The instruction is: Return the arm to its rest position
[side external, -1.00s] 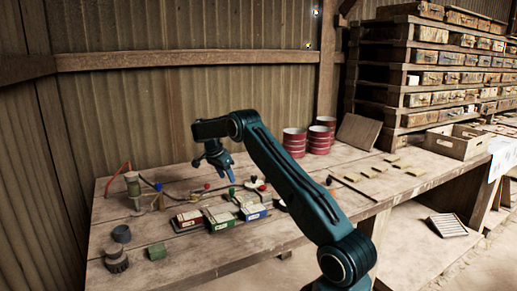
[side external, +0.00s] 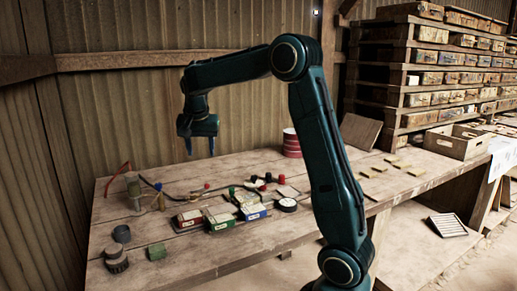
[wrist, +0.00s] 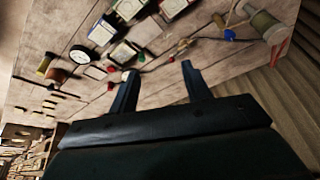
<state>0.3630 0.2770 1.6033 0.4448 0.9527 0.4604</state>
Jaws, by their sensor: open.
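My gripper (side external: 200,148) hangs from my raised arm above the back part of the wooden table (side external: 290,232) in the side external view, its fingers pointing down. It is clear of the table and of everything on it. In the wrist view my gripper (wrist: 158,74) shows two dark fingers spread apart with nothing between them. The small boxes and pegs on the table lie beyond the fingertips.
A green block (side external: 156,251) and grey cylinders (side external: 116,258) stand front left. Red tins (side external: 292,143) stand behind my arm. Stacked drawers (side external: 430,80) rise at the back right.

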